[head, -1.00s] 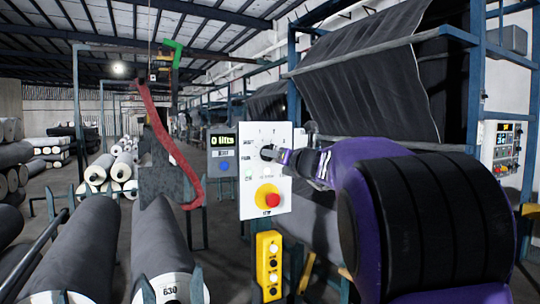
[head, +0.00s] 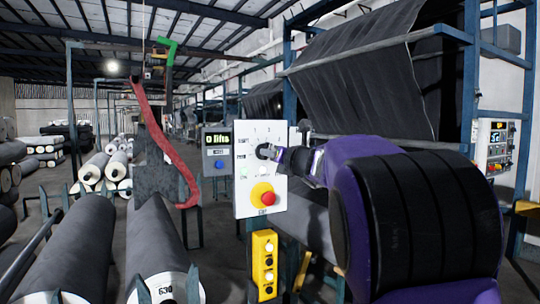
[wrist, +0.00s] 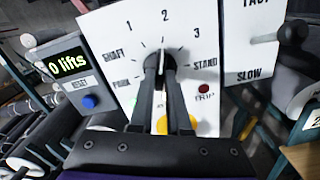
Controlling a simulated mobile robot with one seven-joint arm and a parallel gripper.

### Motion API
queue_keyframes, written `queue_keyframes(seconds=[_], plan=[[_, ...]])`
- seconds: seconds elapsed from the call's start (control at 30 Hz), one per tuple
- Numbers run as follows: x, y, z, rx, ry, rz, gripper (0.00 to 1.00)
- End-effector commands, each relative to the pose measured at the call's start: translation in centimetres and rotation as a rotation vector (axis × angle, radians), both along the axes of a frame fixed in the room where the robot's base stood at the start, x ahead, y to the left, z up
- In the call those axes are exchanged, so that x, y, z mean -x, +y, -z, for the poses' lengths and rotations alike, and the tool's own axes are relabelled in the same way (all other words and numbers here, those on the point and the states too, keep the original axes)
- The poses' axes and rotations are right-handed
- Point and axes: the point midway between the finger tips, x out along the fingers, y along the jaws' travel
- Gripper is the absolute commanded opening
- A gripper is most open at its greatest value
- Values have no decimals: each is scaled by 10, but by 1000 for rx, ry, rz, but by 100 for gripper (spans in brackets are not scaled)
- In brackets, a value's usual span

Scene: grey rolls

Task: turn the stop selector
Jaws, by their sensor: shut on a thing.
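The stop selector is a dark knob (head: 264,151) on a white panel (head: 244,205), left of my purple arm in the head view. In the wrist view the knob (wrist: 161,54) is ringed by the marks PARK, SHAFT, 1, 2, 3 and STAND. Its light pointer line points up, close to the 2. My gripper (wrist: 160,66) is shut on the knob, one dark finger on each side. It also shows at the panel in the head view (head: 271,153). The fingers partly hide the knob and the panel's lower middle.
A red button (head: 268,198) on a yellow base sits below the selector. A "0 lifts" counter (head: 217,142) with a blue reset button is left of the panel. A yellow push-button box (head: 264,265) hangs below. A red hook (head: 171,150) and grey rolls (head: 60,255) stand left.

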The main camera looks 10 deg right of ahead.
Motion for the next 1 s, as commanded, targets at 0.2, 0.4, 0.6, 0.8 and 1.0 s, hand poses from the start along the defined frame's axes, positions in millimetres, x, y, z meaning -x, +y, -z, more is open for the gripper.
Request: queue_keyframes(seconds=[0.2, 0.4, 0.6, 0.8, 1.0], plan=[[0, 0, 1, 43, -15, 0, 0], [0, 0, 2, 152, -52, 0, 0], [0, -1, 3, 320, -106, 2, 0], [0, -1, 3, 500, -165, 1, 0], [0, -2, 3, 681, -224, 2, 0]])
